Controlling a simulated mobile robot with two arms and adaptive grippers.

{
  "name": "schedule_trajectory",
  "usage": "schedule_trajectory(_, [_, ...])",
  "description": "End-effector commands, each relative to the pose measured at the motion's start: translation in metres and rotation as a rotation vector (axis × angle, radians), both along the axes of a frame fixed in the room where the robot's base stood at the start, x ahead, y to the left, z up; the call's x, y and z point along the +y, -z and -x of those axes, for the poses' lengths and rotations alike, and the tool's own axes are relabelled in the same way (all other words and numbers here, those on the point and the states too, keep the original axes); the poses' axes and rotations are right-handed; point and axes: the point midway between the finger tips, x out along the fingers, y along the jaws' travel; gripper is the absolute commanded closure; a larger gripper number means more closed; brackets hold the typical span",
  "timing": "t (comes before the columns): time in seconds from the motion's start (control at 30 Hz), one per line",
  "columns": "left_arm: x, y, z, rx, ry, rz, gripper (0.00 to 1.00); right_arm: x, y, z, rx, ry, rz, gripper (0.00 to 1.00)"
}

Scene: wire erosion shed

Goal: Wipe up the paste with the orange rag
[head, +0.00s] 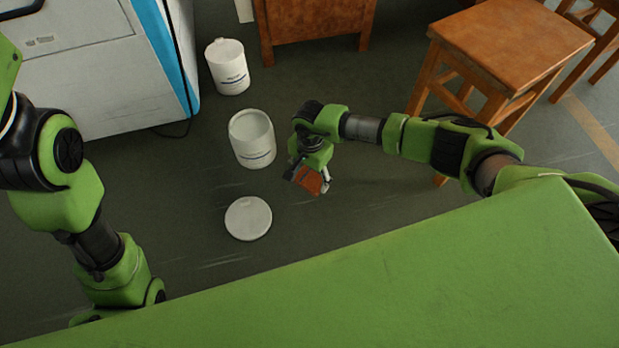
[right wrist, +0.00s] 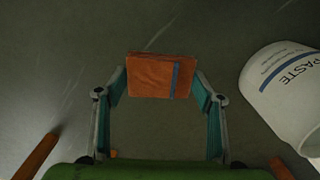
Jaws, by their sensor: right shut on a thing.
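The orange rag (head: 309,181) is a folded pad with a blue stripe, seen clearly in the right wrist view (right wrist: 155,76). My right gripper (head: 311,178) is shut on it and holds it between its fingertips, above the floor by the look of it. A white tub (head: 252,140) stands upright just left of the gripper, apart from it. A white tub (right wrist: 285,92) lettered PASTE shows at the right of the right wrist view. I cannot make out any paste spill on the floor. My left arm comes in from the left, but its gripper is hidden.
A round white lid or disc (head: 248,218) lies on the floor below the tub. Another white container (head: 228,66) stands farther back. A white and blue machine (head: 90,65) is at left, a wooden cabinet (head: 310,18) behind, a wooden stool (head: 508,42) at right.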

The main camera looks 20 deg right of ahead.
Motion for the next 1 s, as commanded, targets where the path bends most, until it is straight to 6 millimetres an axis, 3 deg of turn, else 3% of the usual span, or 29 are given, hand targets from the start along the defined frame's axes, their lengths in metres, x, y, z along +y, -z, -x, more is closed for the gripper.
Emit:
schedule_trajectory(0.2, [0.001,0.002,-0.013,0.045,0.001,0.001,0.60,-0.002,-0.020,-0.002,0.000,0.008,0.001,0.58])
schedule_trajectory(0.67, [0.001,0.003,-0.015,0.051,0.002,0.002,0.60,-0.002,-0.029,-0.005,-0.001,0.002,0.000,0.58])
schedule_trajectory(0.77, [0.002,0.003,-0.020,0.072,0.004,0.003,0.60,-0.001,-0.056,-0.012,-0.007,-0.030,-0.001,0.58])
schedule_trajectory(0.83, [0.002,0.006,-0.028,0.104,0.004,0.004,0.60,0.000,-0.088,-0.018,-0.009,-0.075,-0.001,0.58])
schedule_trajectory(1.0, [0.004,0.013,-0.044,0.188,0.009,0.011,0.60,0.000,-0.197,-0.025,-0.012,-0.251,0.001,0.58])
